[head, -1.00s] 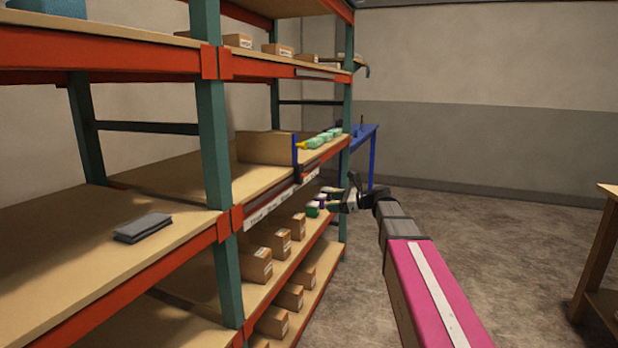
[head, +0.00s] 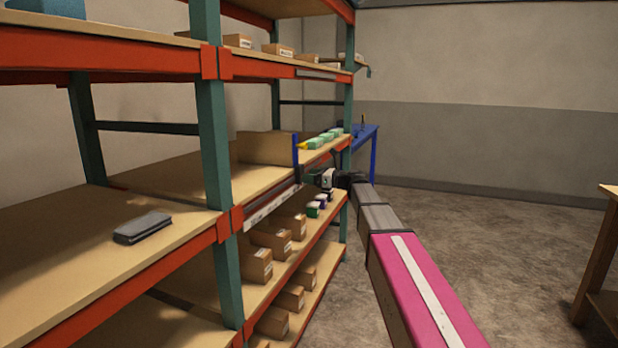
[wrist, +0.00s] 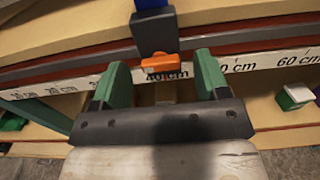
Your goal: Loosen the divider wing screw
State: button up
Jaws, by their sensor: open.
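The orange wing screw (wrist: 155,65) sits at the lower end of the divider's dark clamp block (wrist: 153,28), just above the 40 cm mark in the wrist view. The divider also shows as a thin blue post (head: 295,150) at the shelf edge in the head view, where I cannot make out the screw. My gripper (wrist: 161,68) is open, its green fingers on either side of the wing screw with gaps on both sides. I cannot tell whether the tips are level with it in depth. In the head view my gripper (head: 312,178) is at the shelf front.
A scale rail (wrist: 240,66) with centimetre marks runs along the shelf edge. Green packages (head: 322,140) lie on the shelf right of the divider. Cardboard boxes (head: 270,240) and small white-topped items (head: 315,208) stand on the shelf below. The aisle floor (head: 480,250) is clear.

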jog(key=shift+w+a, duration=0.15)
jog(key=shift+a, duration=0.3)
jog(key=c, duration=0.9)
jog(key=shift+c, duration=0.2)
